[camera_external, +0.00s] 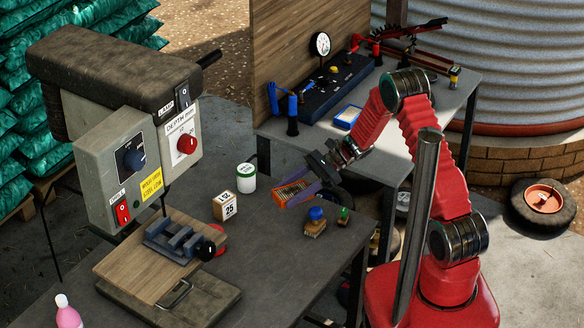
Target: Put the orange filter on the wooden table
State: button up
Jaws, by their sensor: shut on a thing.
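The orange filter (289,194) is a small framed piece with a pale pleated-looking face, tilted in the air above the dark bench. My gripper (308,186) comes from the right and is shut on the filter; the fingers partly hide it. A flat wooden table (130,262) lies on the drill press base at the left, with a grey-blue vise (172,240) with a black knob on its right part. The filter is well to the right of this wooden table and apart from it.
The drill press head (125,150) overhangs the wooden table. A red button is beside the vise.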

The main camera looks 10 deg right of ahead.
jog(key=w+d+r+m+t+h, duration=0.1)
jog(key=d+m+t, duration=0.4)
jog(key=d, duration=1.1)
jog(key=w+d+r+m+t+h, duration=0.1)
jog(key=d+m+t, duration=0.4)
jog(key=d, duration=1)
jog(key=shift+w+d+t, duration=0.35)
jog(key=shift+w+t, duration=0.45)
jog(key=shift+w, duration=0.05)
jog(key=shift+w, duration=0.1)
